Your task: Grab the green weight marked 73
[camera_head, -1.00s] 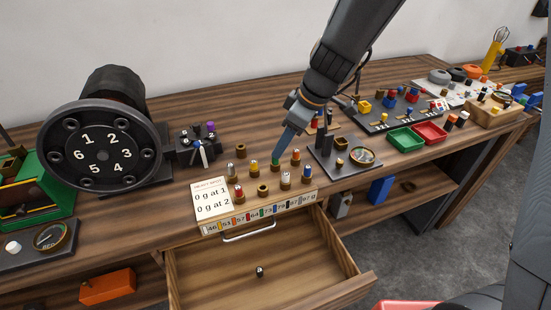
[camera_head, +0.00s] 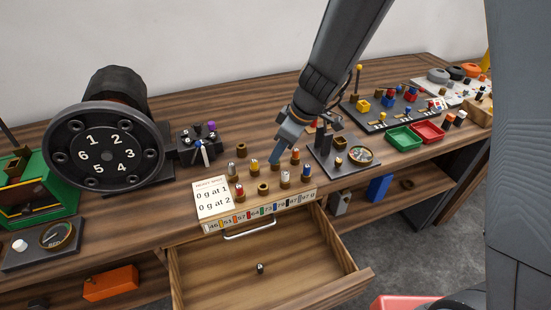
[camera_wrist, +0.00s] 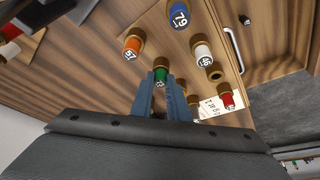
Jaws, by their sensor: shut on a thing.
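The green weight (camera_wrist: 160,75) stands between the two blue fingers of my gripper (camera_wrist: 165,88) in the wrist view, and they are shut on it. Its number is too small to read there. In the head view my gripper (camera_head: 277,159) reaches down into the rack of weights and hides the green weight. I cannot tell whether the weight is still seated in its brass socket.
Close by stand an orange weight marked 57 (camera_wrist: 131,48), a blue one marked 79 (camera_wrist: 179,15), a white one (camera_wrist: 203,53) and a red one (camera_wrist: 227,98). An open drawer (camera_head: 310,283) juts out below. A black numbered wheel (camera_head: 106,150) stands left.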

